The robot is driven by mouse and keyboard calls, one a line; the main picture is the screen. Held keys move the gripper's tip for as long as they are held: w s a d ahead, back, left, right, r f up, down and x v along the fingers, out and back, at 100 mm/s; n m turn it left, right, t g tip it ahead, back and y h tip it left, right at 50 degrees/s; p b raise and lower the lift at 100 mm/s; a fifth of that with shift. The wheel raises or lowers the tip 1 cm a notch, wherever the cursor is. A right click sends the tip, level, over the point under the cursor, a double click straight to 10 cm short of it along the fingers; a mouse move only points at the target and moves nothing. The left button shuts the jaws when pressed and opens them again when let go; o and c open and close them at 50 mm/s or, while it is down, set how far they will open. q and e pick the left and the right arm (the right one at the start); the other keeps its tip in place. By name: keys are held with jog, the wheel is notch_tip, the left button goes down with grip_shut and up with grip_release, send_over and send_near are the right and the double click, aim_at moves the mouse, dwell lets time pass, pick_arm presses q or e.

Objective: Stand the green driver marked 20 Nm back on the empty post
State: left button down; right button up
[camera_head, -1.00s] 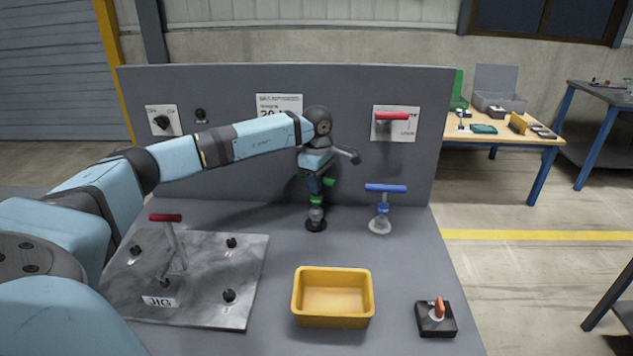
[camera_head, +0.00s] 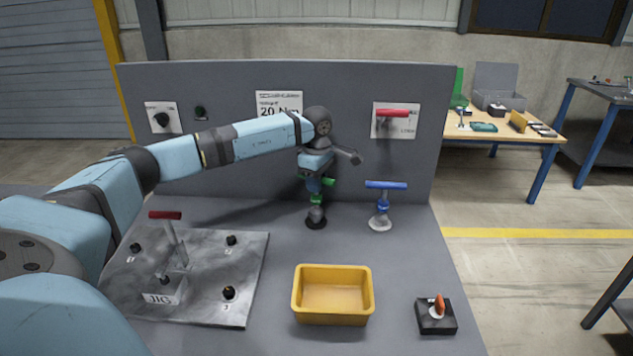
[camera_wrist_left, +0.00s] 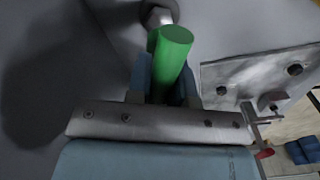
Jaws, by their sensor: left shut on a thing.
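The green driver (camera_head: 329,181) is in my left gripper (camera_head: 317,185) in the head view. Its green crossbar handle sticks out to the right and a green collar shows below the fingers. It looks about upright. Under the collar are a grey rounded piece and a black round base (camera_head: 316,224) on the bench; I cannot tell whether the driver is seated there or just above. In the left wrist view, the green handle (camera_wrist_left: 172,55) lies between the two fingers, with a grey piece behind it. The 20 Nm mark on the driver is not visible. My right gripper is not in view.
A blue-handled driver (camera_head: 385,186) stands close to the right. A "20 Nm" sign (camera_head: 279,105) and a red handle (camera_head: 392,114) are on the grey back panel. A yellow bin (camera_head: 332,318), a black switch box (camera_head: 436,322) and a metal jig plate (camera_head: 200,308) are nearer.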

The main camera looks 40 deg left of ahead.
pick_arm(q)
jog(key=shift+f, duration=0.65)
dwell(0.9)
jog(key=c, duration=0.9)
grip_release()
jog(key=shift+c, duration=0.2)
notch_tip(320, 180, up, 14)
jog(key=shift+b, duration=0.35)
